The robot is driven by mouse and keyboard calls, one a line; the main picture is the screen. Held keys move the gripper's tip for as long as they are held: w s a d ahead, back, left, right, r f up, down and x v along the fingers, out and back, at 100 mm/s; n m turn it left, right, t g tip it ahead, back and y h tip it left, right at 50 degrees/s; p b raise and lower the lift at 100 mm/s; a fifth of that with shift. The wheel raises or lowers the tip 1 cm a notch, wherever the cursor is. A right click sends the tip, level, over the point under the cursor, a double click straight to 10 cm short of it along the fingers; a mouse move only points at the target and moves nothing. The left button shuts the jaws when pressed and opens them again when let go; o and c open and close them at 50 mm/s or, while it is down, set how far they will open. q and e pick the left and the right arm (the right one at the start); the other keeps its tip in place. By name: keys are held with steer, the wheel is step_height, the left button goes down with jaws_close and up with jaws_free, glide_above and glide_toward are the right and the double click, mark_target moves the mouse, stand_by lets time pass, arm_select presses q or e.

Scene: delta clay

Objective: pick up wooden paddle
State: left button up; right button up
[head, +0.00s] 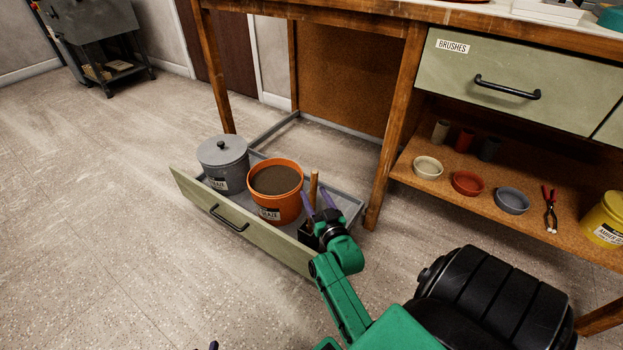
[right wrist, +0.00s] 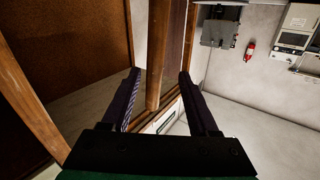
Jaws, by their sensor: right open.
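The wooden paddle (head: 313,188) stands upright in the right end of the pulled-out drawer, beside an orange bucket. Its lower part is hidden behind my right gripper and the dark box there. My right gripper (head: 318,198) is open, its purple fingers reaching toward the paddle. In the right wrist view, the paddle's shaft (right wrist: 158,65) shows between the two open fingers (right wrist: 160,82), with gaps on both sides. Only a small dark tip, likely of my left gripper (head: 213,345), shows at the bottom edge of the head view.
The drawer (head: 190,190) sits low by the floor, holding the orange bucket (head: 268,206) and a lidded grey bucket (head: 222,165). A table leg (head: 391,135) rises just right of it. A shelf (head: 450,200) with small bowls and red-handled pliers is at right. Floor at left is clear.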

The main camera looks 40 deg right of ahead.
steer(key=b+x, duration=0.2)
steer(key=x, duration=0.1)
steer(key=f+b+x, duration=0.1)
steer(key=x, duration=0.1)
steer(key=shift+w+d, duration=0.15)
steer(key=shift+d, duration=0.3)
arm_select(q)
step_height(320, 180, down, 4)
steer(key=shift+r+n+t, duration=0.1)
steer(key=shift+n+t, duration=0.2)
steer(key=shift+t, duration=0.1)
arm_select(e)
steer(key=shift+w+d+r, duration=0.1)
steer(key=shift+w+r, duration=0.15)
jaws_close()
steer(key=shift+r, duration=0.1)
